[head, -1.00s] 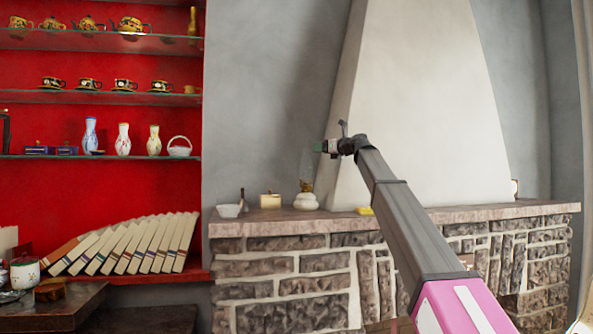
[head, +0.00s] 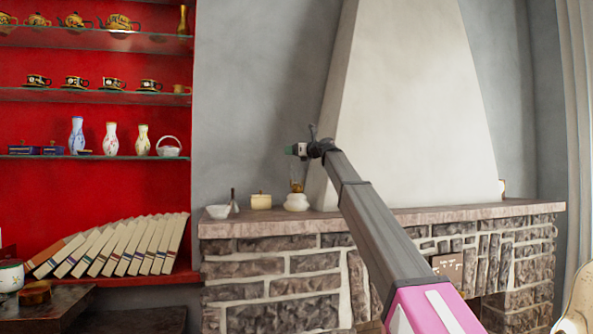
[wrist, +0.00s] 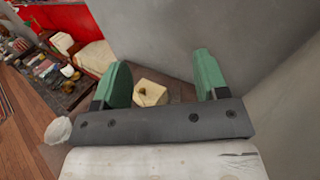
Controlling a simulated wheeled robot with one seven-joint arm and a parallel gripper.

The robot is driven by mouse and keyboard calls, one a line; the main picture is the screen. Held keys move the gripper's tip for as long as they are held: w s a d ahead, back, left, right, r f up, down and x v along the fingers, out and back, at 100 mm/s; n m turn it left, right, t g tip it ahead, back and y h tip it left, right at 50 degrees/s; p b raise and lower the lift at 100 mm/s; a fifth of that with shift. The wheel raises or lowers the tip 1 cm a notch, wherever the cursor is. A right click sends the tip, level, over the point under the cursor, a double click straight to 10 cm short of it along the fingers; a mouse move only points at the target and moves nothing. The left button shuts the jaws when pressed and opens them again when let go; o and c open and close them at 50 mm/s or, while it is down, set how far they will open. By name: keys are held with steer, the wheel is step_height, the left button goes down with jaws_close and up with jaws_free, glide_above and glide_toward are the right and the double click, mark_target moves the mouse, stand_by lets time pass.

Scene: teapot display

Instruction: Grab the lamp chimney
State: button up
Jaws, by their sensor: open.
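The lamp (head: 297,202) stands on the stone mantel, with a round white base and a brass-coloured burner. Its clear glass chimney (head: 297,174) rises upright above the burner and is faint against the grey wall. My gripper (head: 292,149) appears close to the chimney's top in the head view; I cannot tell the depth between them. In the wrist view my gripper (wrist: 162,64) has its two green fingers spread apart, with nothing visibly held. A cream box with a gold knob shows beyond and between the fingers. I cannot make out the chimney in the wrist view.
The mantel (head: 390,215) also holds a white bowl (head: 219,212) and the cream box (head: 261,201), left of the lamp. The sloping white chimney hood (head: 400,110) stands right behind the arm. Red shelves with teaware (head: 95,115) are at left.

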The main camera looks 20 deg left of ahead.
steer(key=shift+w+a, duration=0.2)
steer(key=shift+a, duration=0.1)
jaws_close()
steer(key=shift+r, duration=0.15)
